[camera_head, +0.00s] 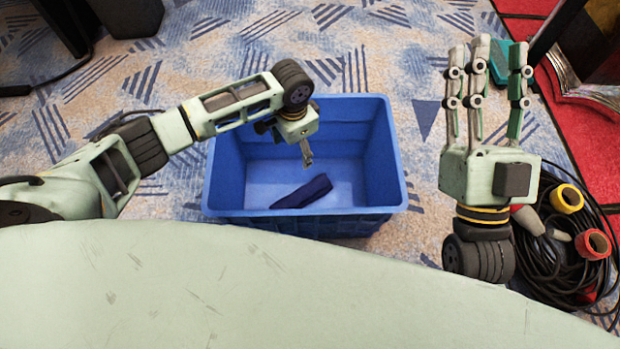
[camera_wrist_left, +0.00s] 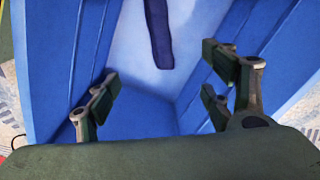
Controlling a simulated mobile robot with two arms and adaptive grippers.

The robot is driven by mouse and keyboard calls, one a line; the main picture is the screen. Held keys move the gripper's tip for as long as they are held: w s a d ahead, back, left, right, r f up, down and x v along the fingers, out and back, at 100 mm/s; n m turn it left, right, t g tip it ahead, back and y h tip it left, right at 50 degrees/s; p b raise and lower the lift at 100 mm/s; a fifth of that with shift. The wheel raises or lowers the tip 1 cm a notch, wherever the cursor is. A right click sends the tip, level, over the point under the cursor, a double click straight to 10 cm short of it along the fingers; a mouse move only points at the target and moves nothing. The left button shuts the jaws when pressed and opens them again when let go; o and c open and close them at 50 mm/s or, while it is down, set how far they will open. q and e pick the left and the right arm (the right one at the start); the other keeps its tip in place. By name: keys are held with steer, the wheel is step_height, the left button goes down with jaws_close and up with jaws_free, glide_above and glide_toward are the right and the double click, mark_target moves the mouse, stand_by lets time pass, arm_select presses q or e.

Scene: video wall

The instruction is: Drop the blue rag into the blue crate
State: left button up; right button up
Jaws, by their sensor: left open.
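The blue rag (camera_head: 303,190) is a dark navy strip lying on the floor of the blue crate (camera_head: 222,180). In the left wrist view the rag (camera_wrist_left: 159,38) shows at the top, inside the crate (camera_wrist_left: 52,60), apart from the fingers. My left gripper (camera_head: 307,153) points down over the crate, above the rag. In the left wrist view its fingers (camera_wrist_left: 163,90) are spread with nothing between them. My right gripper (camera_head: 498,58) points up to the right of the crate, its fingers apart and empty.
A coil of black cable (camera_head: 545,262) with red and yellow plugs (camera_head: 566,198) lies at the right. A teal object (camera_head: 497,62) sits partly hidden behind my right fingers. Red carpet (camera_head: 590,140) borders the right.

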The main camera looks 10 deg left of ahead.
arm_select(q)
step_height(320, 180, up, 12)
stand_by(0.4)
steer(key=shift+f, duration=0.1)
stand_by(0.3)
